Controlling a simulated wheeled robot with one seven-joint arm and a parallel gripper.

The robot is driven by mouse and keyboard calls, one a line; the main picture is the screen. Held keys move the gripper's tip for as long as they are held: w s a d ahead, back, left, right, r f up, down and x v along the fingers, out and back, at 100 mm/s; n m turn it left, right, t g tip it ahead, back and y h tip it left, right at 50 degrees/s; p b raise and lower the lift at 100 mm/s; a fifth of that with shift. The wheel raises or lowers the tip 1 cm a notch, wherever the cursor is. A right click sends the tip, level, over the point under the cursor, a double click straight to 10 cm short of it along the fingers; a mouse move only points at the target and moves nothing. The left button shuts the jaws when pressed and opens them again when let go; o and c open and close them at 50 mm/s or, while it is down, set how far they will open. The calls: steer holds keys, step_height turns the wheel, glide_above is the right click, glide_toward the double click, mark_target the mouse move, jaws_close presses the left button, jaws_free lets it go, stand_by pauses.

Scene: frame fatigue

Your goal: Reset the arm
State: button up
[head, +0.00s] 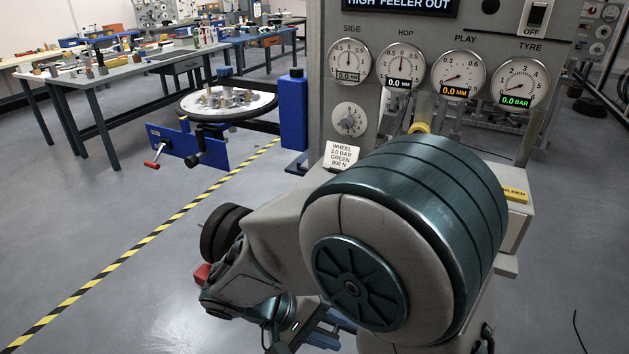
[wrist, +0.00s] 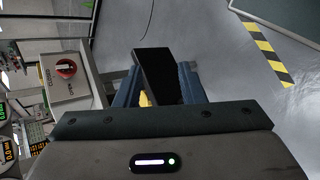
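My arm fills the lower middle of the head view, folded in front of the gauge panel. My gripper (wrist: 158,78) shows in the wrist view with two blue fingers apart. A black block-like shape (wrist: 156,72) lies between the fingers. I cannot tell whether it is held or is part of the gripper. A small yellow patch shows beside the left finger. In the head view a blue part of the gripper shows low behind the arm, and its fingertips are mostly hidden.
The grey gauge panel (head: 345,20) has several dials and a switch marked OFF (head: 535,17). A box with a red knob (wrist: 66,68) is at left in the wrist view. A blue-framed round stand (head: 228,103) and workbenches are behind left. Floor beside the striped line (head: 130,253) is clear.

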steer(key=s+d+r+m+t+y+p, duration=0.1)
steer(key=d+r+m+t+y+p, duration=0.1)
steer(key=d+r+m+y+p, duration=0.2)
steer(key=d+r+y+p, duration=0.3)
steer(key=d+r+y, duration=0.3)
steer(key=r, duration=0.4)
steer(key=shift+s+d+r+y, duration=0.15)
steer(key=shift+d+y, duration=0.15)
steer(key=shift+d, duration=0.45)
